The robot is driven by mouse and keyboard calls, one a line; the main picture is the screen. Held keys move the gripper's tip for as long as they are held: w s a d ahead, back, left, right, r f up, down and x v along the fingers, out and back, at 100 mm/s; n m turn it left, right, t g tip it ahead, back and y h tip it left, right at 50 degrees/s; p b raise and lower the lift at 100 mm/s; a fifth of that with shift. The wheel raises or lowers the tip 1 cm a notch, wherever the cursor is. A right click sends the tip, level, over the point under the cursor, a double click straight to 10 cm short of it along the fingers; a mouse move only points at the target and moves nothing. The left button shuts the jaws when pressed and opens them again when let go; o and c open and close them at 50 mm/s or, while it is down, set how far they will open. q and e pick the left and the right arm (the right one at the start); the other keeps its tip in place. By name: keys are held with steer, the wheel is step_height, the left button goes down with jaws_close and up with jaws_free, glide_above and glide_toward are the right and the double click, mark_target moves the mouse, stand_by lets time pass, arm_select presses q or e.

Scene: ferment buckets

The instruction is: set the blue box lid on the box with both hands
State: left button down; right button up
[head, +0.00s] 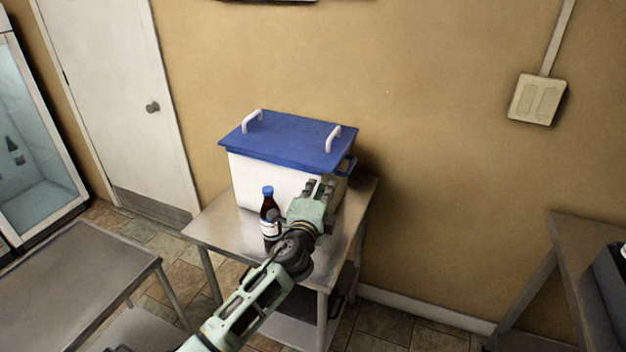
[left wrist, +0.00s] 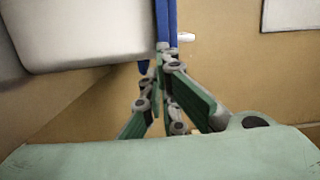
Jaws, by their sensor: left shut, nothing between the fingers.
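The blue lid (head: 290,138), with two white handles on top, lies over the white box (head: 270,180) on a small metal table. I cannot tell whether it is fully seated all round. A dark blue side handle (head: 347,165) shows at the box's right end. My left gripper (head: 320,186) is shut and empty in front of the box's right part, below the lid's front edge. In the left wrist view, the gripper (left wrist: 160,62) is close to the lid's edge (left wrist: 166,22) and the box's wall (left wrist: 80,35); contact is unclear. My right gripper is not in view.
A brown bottle with a blue cap (head: 269,210) stands on the small metal table (head: 215,228) in front of the box, left of my gripper. Another metal table (head: 75,270) is at lower left. A wall is behind. A table (head: 590,235) is at right.

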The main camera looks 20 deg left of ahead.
arm_select(q)
steer(key=w+a, duration=0.2)
steer(key=a, duration=0.1)
steer(key=shift+w+p, duration=0.1)
steer(key=shift+p, duration=0.2)
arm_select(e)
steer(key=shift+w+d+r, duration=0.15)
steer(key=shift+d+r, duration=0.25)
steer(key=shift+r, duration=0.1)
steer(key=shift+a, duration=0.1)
arm_select(q)
steer(key=shift+w+a+b, duration=0.45)
steer(key=shift+w+a, duration=0.2)
steer(key=shift+a, duration=0.35)
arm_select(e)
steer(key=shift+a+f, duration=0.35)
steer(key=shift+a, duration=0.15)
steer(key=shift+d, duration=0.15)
